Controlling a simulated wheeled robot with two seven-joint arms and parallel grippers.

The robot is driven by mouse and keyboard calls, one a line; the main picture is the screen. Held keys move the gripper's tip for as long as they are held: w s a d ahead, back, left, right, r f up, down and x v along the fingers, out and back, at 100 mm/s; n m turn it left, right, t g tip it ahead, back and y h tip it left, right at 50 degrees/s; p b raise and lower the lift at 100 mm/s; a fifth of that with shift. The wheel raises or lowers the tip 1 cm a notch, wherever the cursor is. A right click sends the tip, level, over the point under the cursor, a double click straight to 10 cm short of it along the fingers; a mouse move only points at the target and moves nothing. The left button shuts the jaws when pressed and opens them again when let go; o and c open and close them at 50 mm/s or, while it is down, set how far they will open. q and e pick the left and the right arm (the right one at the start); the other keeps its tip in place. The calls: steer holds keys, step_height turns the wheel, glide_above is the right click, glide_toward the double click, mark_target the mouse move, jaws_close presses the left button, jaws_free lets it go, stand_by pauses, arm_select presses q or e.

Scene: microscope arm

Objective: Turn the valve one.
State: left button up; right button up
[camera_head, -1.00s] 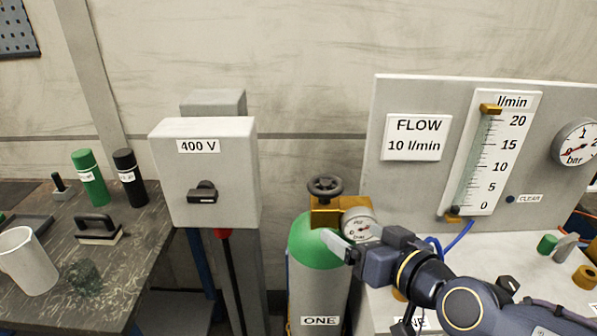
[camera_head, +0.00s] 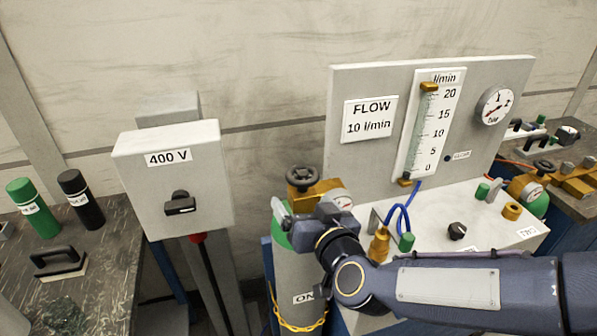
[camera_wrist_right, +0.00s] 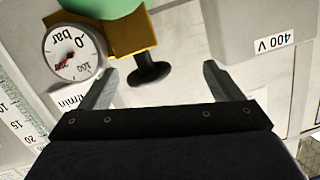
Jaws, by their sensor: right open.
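The valve of cylinder one is a black handwheel (camera_head: 303,178) on a brass block (camera_head: 318,193) atop a green-shouldered grey cylinder (camera_head: 298,270). Its label is partly hidden by my arm. A round gauge (camera_head: 341,199) sits on the block. My right gripper (camera_head: 286,212) is beside the cylinder's top, just below and in front of the handwheel. In the right wrist view, the open fingers (camera_wrist_right: 160,72) show the handwheel (camera_wrist_right: 149,72) between them in the picture, nearer the left finger. I see no contact. My left gripper is not in view.
A 400 V switch box (camera_head: 175,180) stands left of the cylinder. Behind my right arm is a flow panel (camera_head: 350,85) with a tube scale and gauge. Blue hoses (camera_head: 404,215) and a second cylinder's valve (camera_head: 540,168) are to the right. A bench (camera_head: 100,270) is at left.

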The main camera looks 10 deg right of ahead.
mark_target(301, 164)
steer(key=h, duration=0.1)
steer(key=r+t+h, duration=0.1)
steer(key=h, duration=0.1)
steer(key=t+h, duration=0.1)
steer(key=shift+w+d+r+h, duration=0.2)
steer(key=shift+w+h, duration=0.2)
steer(key=w, duration=0.5)
steer(key=w+d, duration=0.1)
steer(key=w, duration=0.1)
steer(key=shift+w+d, duration=0.1)
steer(key=shift+w, duration=0.15)
steer(key=shift+c, duration=0.3)
